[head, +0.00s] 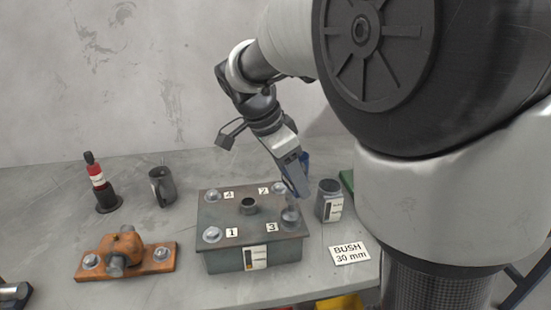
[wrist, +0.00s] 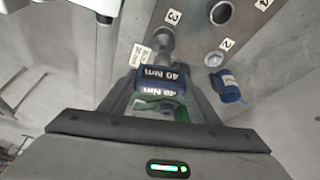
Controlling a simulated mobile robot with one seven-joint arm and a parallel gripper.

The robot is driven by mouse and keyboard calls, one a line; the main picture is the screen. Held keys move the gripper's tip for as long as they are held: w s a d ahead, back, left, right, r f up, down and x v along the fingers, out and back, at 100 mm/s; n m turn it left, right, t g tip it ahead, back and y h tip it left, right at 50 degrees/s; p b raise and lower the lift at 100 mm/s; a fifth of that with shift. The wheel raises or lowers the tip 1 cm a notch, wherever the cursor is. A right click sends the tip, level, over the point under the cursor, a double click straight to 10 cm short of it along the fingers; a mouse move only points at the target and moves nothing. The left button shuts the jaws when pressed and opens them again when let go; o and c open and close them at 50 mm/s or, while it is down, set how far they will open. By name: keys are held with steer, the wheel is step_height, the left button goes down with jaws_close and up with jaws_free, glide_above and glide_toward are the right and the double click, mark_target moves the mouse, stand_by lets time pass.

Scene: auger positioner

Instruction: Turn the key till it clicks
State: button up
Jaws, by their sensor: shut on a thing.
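My gripper (head: 299,183) is shut on the key (wrist: 160,78), a blue-bodied tool marked 40 Nm, seen between the fingers in the wrist view. The key's grey shaft runs down to the bolt beside label 3 (head: 272,227), at the front right corner of the grey box (head: 225,240). Its lower end covers that bolt, so I cannot tell how well it is seated. Bolts by labels 1 (head: 212,235), 2 (head: 279,188) and 4 (head: 212,195) sit at the other corners. A short open tube (head: 249,206) stands mid-lid.
A dark cup (head: 329,203) with a pale label stands close right of the box. An orange bracket (head: 126,262), a red-and-black bottle (head: 98,180) and a mug (head: 161,187) are to the left.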

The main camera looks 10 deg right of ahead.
steer(key=shift+f+b, duration=0.55)
steer(key=shift+f, duration=0.1)
steer(key=o, duration=0.7)
steer(key=c, duration=0.7)
